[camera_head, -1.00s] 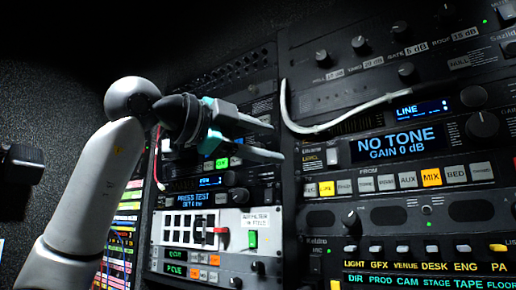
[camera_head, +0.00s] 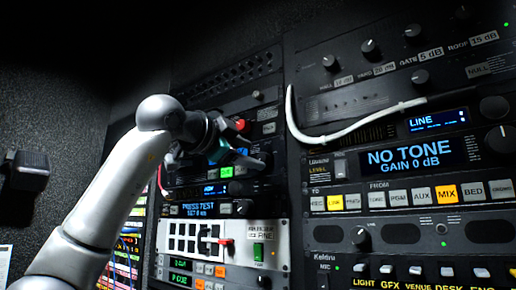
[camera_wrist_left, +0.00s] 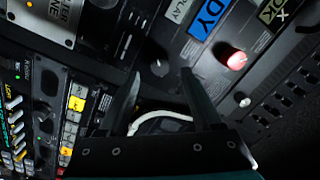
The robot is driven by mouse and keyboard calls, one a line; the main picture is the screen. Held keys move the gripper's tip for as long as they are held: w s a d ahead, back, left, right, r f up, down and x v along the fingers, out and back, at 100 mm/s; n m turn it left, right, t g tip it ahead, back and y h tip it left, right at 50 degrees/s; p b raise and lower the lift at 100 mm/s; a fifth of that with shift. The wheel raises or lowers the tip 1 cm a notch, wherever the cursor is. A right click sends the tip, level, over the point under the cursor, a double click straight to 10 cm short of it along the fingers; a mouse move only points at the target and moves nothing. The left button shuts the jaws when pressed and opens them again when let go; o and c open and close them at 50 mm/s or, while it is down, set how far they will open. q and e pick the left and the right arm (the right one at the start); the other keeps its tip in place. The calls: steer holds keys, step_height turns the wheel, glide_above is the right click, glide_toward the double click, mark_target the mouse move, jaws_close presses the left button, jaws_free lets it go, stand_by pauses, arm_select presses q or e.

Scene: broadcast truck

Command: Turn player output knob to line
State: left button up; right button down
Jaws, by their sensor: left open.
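My left gripper (camera_head: 248,146) is in front of the left rack column in the head view. In the left wrist view its two fingers (camera_wrist_left: 161,73) stand apart with nothing between them. Beyond the fingertips, roughly in line with the gap, a small dark knob (camera_wrist_left: 160,67) shows on a dark panel; its pointer setting and label are too dark to read. I cannot tell for sure which is the player output knob. My right gripper is not seen.
A white cable (camera_head: 350,132) loops across the right rack column; it also passes behind the fingers in the wrist view (camera_wrist_left: 160,116). The right column has a "LINE" display (camera_head: 437,122) and a "NO TONE" display (camera_head: 409,158). A white-faced panel (camera_head: 232,240) lies below the gripper.

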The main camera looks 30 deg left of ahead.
mark_target(262, 158)
arm_select(q)
steer(key=shift+w+d+p, duration=0.1)
steer(key=shift+w+p, duration=0.45)
steer(key=shift+w, duration=1.3)
jaws_close()
